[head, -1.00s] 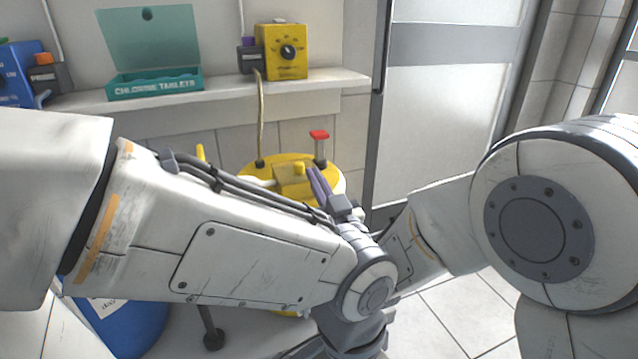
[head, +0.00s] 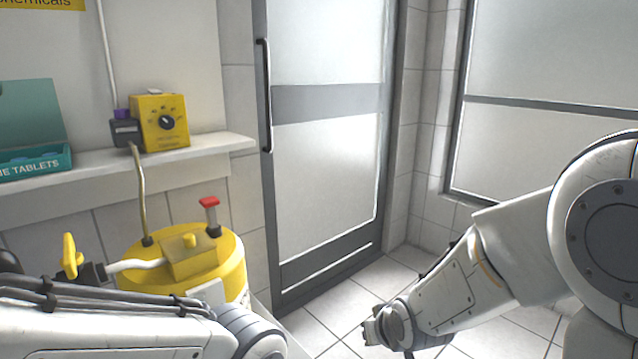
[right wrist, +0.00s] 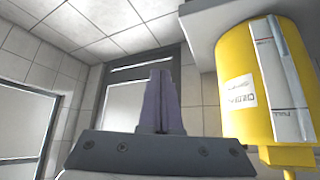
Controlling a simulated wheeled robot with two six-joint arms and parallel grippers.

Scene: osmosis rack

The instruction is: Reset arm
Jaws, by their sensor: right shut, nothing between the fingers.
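My right arm reaches in from the right in the head view, and its gripper end (head: 374,330) is low over the tiled floor, small and partly turned away. In the right wrist view my right gripper (right wrist: 162,102) shows two dark purple fingers pressed together, with nothing held. My left arm crosses the bottom left of the head view; its gripper is out of the picture.
A yellow tank (head: 220,262) with a red-topped fitting (head: 209,203) stands below a wall shelf (head: 95,175). The shelf holds a yellow dial box (head: 160,135) and a teal tablet box (head: 62,163). A glazed door (head: 325,180) is behind. The tiled floor (head: 330,320) near it looks clear.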

